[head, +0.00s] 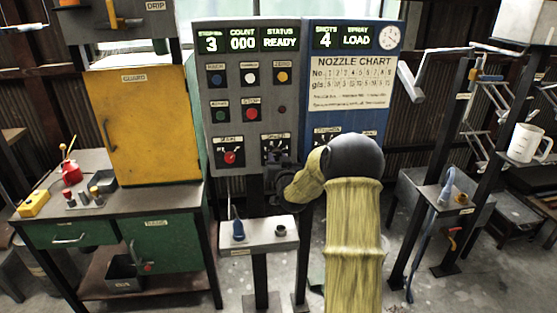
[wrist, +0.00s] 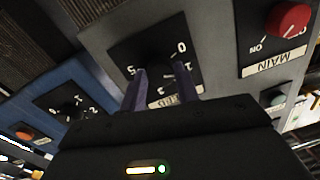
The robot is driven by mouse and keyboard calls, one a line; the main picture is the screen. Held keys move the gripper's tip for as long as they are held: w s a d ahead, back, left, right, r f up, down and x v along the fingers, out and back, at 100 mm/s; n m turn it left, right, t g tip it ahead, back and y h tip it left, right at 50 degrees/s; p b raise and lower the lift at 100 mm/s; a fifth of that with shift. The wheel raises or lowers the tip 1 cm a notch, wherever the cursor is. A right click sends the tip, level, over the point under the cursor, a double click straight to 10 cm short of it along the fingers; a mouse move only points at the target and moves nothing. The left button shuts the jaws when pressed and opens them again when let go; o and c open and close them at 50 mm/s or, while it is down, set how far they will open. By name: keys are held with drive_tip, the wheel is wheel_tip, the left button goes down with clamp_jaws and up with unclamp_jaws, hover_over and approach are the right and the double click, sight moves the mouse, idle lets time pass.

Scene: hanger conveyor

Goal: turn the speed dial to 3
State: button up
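The speed dial (head: 275,150) is a black square plate on the lower part of the grey control panel (head: 237,105), partly covered by my gripper in the head view. In the wrist view the speed dial (wrist: 120,52) appears upside down, with 0, 1 and 5 readable around a dark knob (wrist: 160,58). I cannot make out where its pointer stands. My gripper (wrist: 160,72) has two purple-grey fingers apart, with their tips at the dial face beside the knob. I cannot tell whether they touch the knob. Its label is partly hidden.
The MAIN switch with a red knob (head: 230,157) is left of the dial; it also shows in the wrist view (wrist: 287,18). A blue panel (head: 350,75) with another dial (wrist: 70,108) adjoins at right. Below stands a small white shelf (head: 258,236) with a blue-handled tool.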

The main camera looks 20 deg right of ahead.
drive_tip(key=shift+f+m+b, duration=0.1)
drive_tip(key=shift+m+b, duration=0.3)
drive_tip(key=shift+b, duration=0.05)
drive_tip(key=m+b, duration=0.2)
drive_tip(key=shift+f+m, duration=0.1)
drive_tip(key=shift+m, duration=0.3)
drive_tip(key=m+b, duration=0.4)
drive_tip(key=m, duration=0.1)
drive_tip(key=shift+m, duration=0.3)
drive_tip(key=m+b, duration=0.3)
drive_tip(key=m, duration=0.2)
drive_tip(key=shift+a+m+h, duration=0.1)
drive_tip(key=shift+m+h, duration=0.2)
drive_tip(key=shift+h, duration=0.1)
drive_tip(key=shift+m+b, duration=1.1)
drive_tip(key=shift+m, duration=0.7)
drive_tip(key=shift+r, duration=0.2)
drive_tip(key=o, duration=1)
